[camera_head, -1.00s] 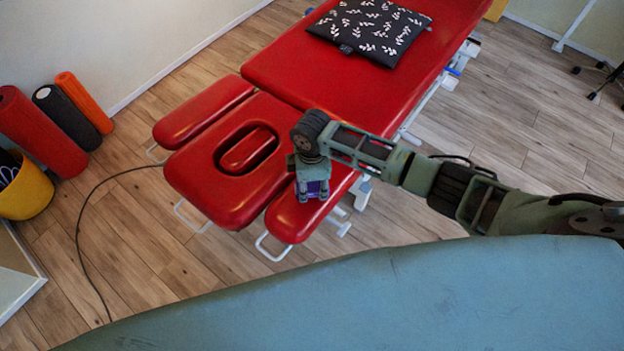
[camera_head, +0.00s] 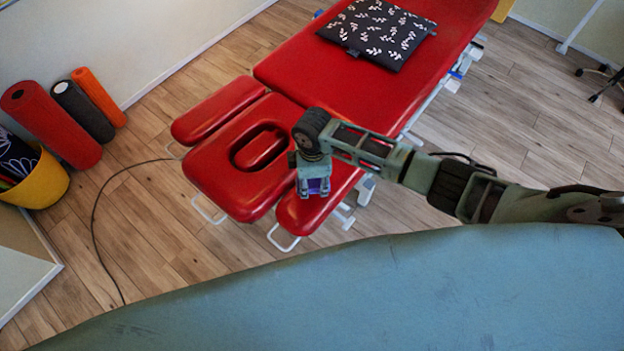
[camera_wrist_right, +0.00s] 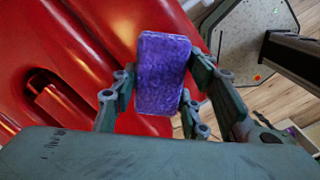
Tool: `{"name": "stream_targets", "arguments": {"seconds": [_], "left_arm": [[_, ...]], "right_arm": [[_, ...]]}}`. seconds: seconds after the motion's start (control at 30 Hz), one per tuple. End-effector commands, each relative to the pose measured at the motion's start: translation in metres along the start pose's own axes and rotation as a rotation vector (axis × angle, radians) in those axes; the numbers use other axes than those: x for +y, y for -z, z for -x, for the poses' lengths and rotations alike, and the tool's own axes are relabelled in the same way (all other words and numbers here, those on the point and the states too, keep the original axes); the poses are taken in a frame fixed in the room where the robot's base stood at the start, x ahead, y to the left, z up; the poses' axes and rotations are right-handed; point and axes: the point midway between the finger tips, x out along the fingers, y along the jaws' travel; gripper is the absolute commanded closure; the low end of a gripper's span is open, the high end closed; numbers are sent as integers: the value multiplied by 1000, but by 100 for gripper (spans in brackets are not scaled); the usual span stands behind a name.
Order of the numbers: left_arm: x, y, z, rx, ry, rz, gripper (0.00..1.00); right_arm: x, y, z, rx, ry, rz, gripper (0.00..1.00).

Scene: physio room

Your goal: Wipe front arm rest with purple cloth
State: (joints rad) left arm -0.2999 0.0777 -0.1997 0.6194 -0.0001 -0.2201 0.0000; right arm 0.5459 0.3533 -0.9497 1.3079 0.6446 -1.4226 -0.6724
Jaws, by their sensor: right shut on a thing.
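The red treatment table (camera_head: 370,75) has a head section with a face hole and two arm rests. The front arm rest (camera_head: 304,217) is the red pad nearest me; the back arm rest (camera_head: 218,108) lies on the far side. My right gripper (camera_head: 314,188) is over the front arm rest, pointing down. It is shut on the purple cloth (camera_wrist_right: 163,75), a folded block between the fingers in the right wrist view. In the head view only a small purple patch of the cloth (camera_head: 316,187) shows. I cannot tell whether the cloth touches the pad. My left gripper is not in view.
A dark patterned cushion (camera_head: 376,34) lies on the table. Rolled mats (camera_head: 50,125) and a yellow bin (camera_head: 38,184) stand at the left by the wall. A cable (camera_head: 97,222) runs across the wooden floor. White metal loops (camera_head: 208,212) stick out below the head section.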

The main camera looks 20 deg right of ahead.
Motion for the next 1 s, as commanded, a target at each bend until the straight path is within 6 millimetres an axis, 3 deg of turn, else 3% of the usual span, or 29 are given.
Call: {"name": "stream_targets", "arguments": {"seconds": [0.1, 0.3, 0.87, 1.0], "left_arm": [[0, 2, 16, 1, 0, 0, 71], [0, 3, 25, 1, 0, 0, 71], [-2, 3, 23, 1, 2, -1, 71], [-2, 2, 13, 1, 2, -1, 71]], "right_arm": [[0, -1, 15, 0, 0, -3, 87], [1, -2, 24, 0, 0, -6, 87], [1, -2, 22, 0, 0, -9, 87], [-3, -5, 20, 7, 0, -81, 87]]}}
